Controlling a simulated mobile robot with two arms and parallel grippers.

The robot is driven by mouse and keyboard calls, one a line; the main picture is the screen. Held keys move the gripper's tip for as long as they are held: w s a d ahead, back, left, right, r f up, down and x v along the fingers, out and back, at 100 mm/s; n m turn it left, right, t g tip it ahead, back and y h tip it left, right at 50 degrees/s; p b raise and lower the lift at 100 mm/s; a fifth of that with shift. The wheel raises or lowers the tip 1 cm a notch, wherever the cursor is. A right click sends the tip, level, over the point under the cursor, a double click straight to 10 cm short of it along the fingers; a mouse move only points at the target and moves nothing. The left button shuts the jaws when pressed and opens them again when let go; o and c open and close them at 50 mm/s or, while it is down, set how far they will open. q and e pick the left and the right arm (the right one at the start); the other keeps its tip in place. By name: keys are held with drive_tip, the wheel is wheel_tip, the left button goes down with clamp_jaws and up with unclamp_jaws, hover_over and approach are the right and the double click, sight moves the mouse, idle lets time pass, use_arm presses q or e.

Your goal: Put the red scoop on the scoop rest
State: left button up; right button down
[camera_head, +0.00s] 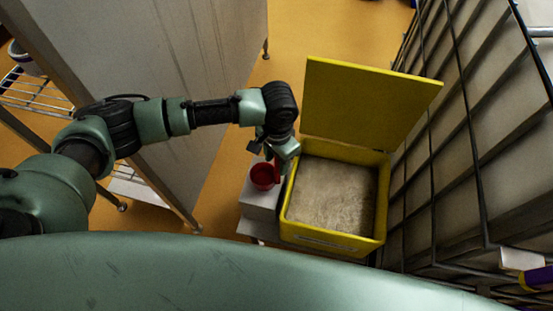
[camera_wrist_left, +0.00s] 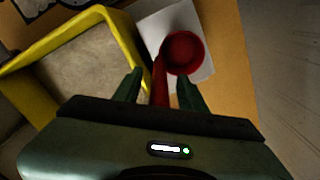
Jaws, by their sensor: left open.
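The red scoop (camera_head: 264,176) lies on a small white stand (camera_head: 258,205), the likely scoop rest, just left of the yellow bin. In the left wrist view the scoop's round bowl (camera_wrist_left: 184,52) is over the white surface (camera_wrist_left: 152,25), and its handle runs back between my fingers. My left gripper (camera_head: 275,160) is at the scoop's handle; it also shows in the left wrist view (camera_wrist_left: 160,88). Its fingers are open, one on each side of the handle, with a gap visible. My right gripper is not in view.
A yellow bin (camera_head: 333,238) with its lid up holds pale grainy material, right beside the stand. A wire rack wall (camera_head: 470,130) is on the right. A tall grey panel (camera_head: 180,75) stands on the left. Orange floor (camera_head: 330,30) is free behind.

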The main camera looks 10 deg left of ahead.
use_arm(q)
wheel_tip(320, 180, up, 12)
drive_tip(key=shift+d+r, duration=0.1)
drive_tip(key=shift+r, duration=0.05)
idle(0.3)
